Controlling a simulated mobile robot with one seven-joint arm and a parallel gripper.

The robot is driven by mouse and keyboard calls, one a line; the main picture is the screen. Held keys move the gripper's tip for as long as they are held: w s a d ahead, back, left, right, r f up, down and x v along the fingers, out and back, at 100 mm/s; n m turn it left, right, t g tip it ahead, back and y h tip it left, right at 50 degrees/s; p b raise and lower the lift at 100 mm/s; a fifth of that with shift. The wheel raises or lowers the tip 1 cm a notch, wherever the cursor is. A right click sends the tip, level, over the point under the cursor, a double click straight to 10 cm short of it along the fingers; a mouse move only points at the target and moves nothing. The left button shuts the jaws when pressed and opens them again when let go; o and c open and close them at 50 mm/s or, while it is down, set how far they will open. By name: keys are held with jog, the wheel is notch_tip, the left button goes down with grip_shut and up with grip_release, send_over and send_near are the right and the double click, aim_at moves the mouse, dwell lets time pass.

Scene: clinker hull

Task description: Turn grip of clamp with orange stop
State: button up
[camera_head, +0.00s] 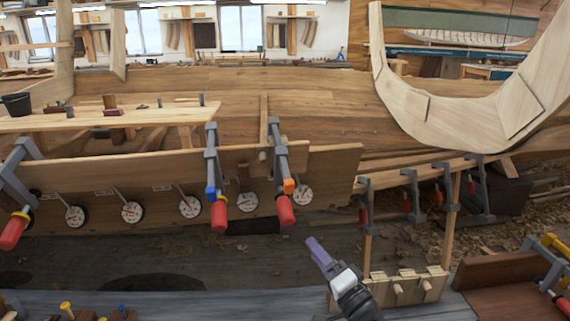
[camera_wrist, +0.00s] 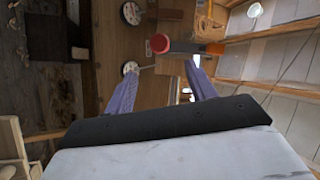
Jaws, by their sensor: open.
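The clamp with the orange stop (camera_head: 289,186) hangs on the plank edge, right of the clamp with the blue stop (camera_head: 211,165). Its red grip (camera_head: 286,211) points down. In the wrist view the red grip (camera_wrist: 159,44) appears ahead of the finger gap, and the orange stop (camera_wrist: 215,48) shows to its right. My gripper (camera_head: 314,244) is below and right of the grip in the head view. Its two purple fingers (camera_wrist: 160,68) are apart with nothing between them. I see no contact with the clamp.
Dial gauges (camera_head: 247,201) line the plank (camera_head: 330,175) beside the clamps. Another clamp with a red grip (camera_head: 13,230) is at far left. Several small clamps (camera_head: 412,190) stand at right. A wooden rack (camera_head: 406,285) stands right of my gripper.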

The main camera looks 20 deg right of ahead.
jog(key=n+g+h+p, duration=0.3)
jog(key=n+h+p, duration=0.4)
jog(key=n+p, duration=0.2)
send_near(289, 222)
jog(key=w+p, duration=0.1)
jog(key=w, duration=0.2)
jog(key=w+d+p, duration=0.1)
jog(key=w, duration=0.3)
jog(key=w+p, duration=0.1)
jog(key=w, duration=0.3)
jog(key=shift+w+d+f, duration=0.1)
jog(key=shift+w+d, duration=0.05)
jog(key=shift+d, duration=0.1)
jog(key=shift+c, duration=0.3)
jog(key=c, duration=0.9)
